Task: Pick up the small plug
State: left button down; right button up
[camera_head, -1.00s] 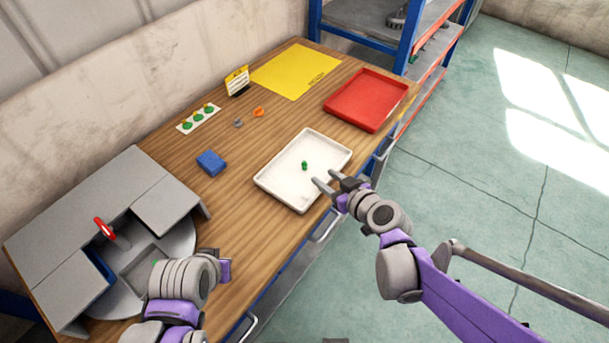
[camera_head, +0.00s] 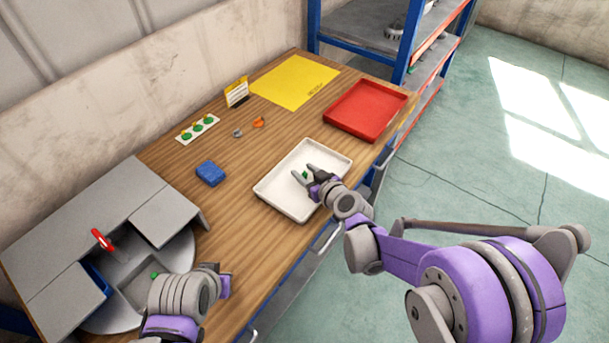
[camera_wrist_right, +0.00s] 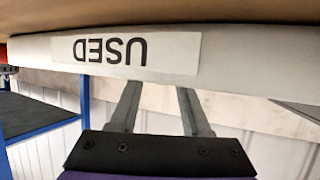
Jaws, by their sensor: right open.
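The small plug (camera_head: 305,175) is a tiny green piece over the white tray (camera_head: 272,187) in the head view. My right gripper (camera_head: 304,173) is over the tray, with one finger on each side of the plug as seen from the head. I cannot tell its height above the plug. The right wrist view shows the open, empty-looking fingers (camera_wrist_right: 158,108) below the tray's white wall with a "USED" label (camera_wrist_right: 125,48), upside down; the plug is not visible there. My left gripper (camera_head: 222,283) is at the lower left, its fingertips not clear.
A grey station (camera_head: 80,222) with a red handle (camera_head: 102,240) stands at the left. A blue block (camera_head: 210,173), a card with green pieces (camera_head: 198,129), small grey and orange parts, a yellow mat (camera_head: 293,82) and a red tray (camera_head: 366,110) lie on the table.

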jog(key=shift+w+a+f, duration=0.1)
jog(key=shift+w, duration=0.1)
jog(key=shift+s, duration=0.1)
grip_shut()
